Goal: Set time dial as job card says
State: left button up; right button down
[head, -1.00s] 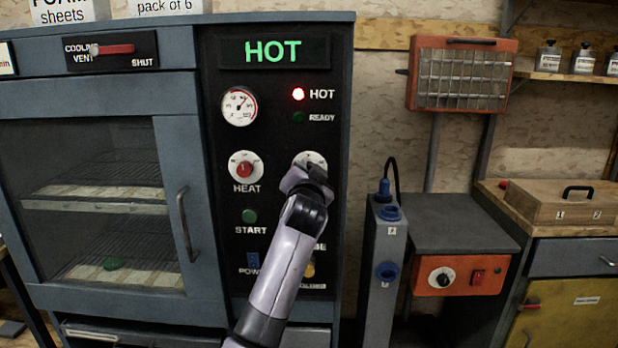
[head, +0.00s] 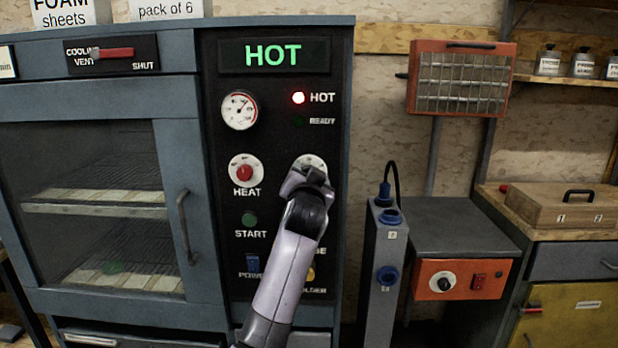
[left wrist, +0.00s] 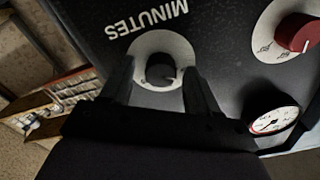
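The time dial (left wrist: 160,70), labelled MINUTES, has a dark knob on a white round plate on the black panel; the left wrist view shows it upside down. In the head view only the top of its white plate (head: 311,160) shows above my gripper. My left gripper (head: 308,178) is at the dial. In the left wrist view its two fingers (left wrist: 160,88) stand apart, one on each side of the knob, with gaps visible; contact cannot be told. The knob's setting is not readable. My right gripper is not in view. No whole job card is readable.
The red HEAT knob (head: 244,172), START button (head: 249,219) and gauge (head: 239,110) are close by on the panel. The display (head: 273,55) reads HOT and a red lamp (head: 298,98) is lit. The oven door (head: 85,200) is closed. A blue-capped post (head: 386,260) stands right.

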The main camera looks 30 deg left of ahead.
pick_arm(q)
jog(key=v, duration=0.7)
jog(key=shift+b, duration=0.3)
dwell(0.5)
jog(key=s+d+f+m+g+h+p, duration=0.15)
jog(key=s+d+f+h, duration=0.25)
jog(key=f, duration=0.8)
jog(key=s+d+f+m+h+p, duration=0.1)
jog(key=s+d+f+m+h, duration=0.25)
jog(key=f, duration=0.85)
jog(key=s+d+f+n+g+h+p, duration=0.1)
jog(key=s+d+f, duration=0.3)
jog(key=s, duration=0.6)
jog(key=s+d+f+n+g+h, duration=0.1)
jog(key=s+d+f+g+h, duration=0.1)
jog(key=s+f, duration=0.7)
jog(key=shift+s+d+f+h+p, duration=0.15)
jog(key=shift+s+d+h+p, duration=0.25)
jog(key=shift+s+d, duration=0.55)
